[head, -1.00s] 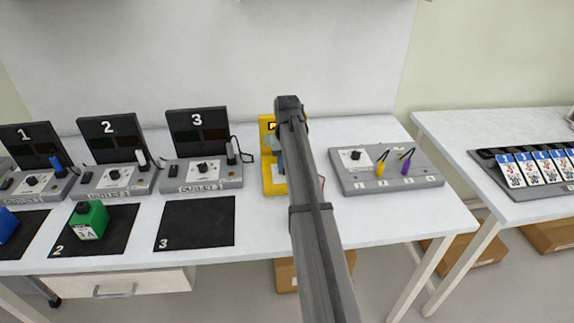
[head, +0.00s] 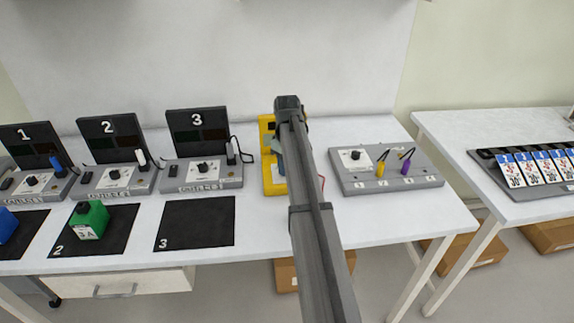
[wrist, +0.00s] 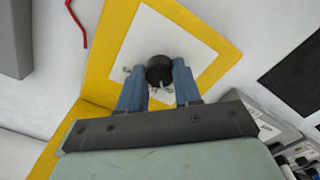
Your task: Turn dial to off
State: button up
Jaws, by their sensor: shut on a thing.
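The yellow device (head: 268,182) stands on the table in the middle of the head view, largely hidden behind my arm. In the wrist view its yellow frame (wrist: 112,60) surrounds a white panel with a round black dial (wrist: 160,70). A small light pointer mark shows at the dial's lower edge, and small marks sit around it. My gripper (wrist: 158,78) has its two blue fingers on either side of the dial, shut on it. In the head view the fingers are mostly covered by my arm.
Outlet stations with black displays, such as station 3 (head: 202,172), stand to the left. A red wire (wrist: 78,22) runs beside the device.

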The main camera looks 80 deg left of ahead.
jog(key=shift+n, duration=0.3)
dwell(0.4)
jog(key=o, duration=1)
jog(key=shift+o, duration=0.2)
notch_tip(320, 180, up, 14)
jog(key=shift+f, duration=0.1)
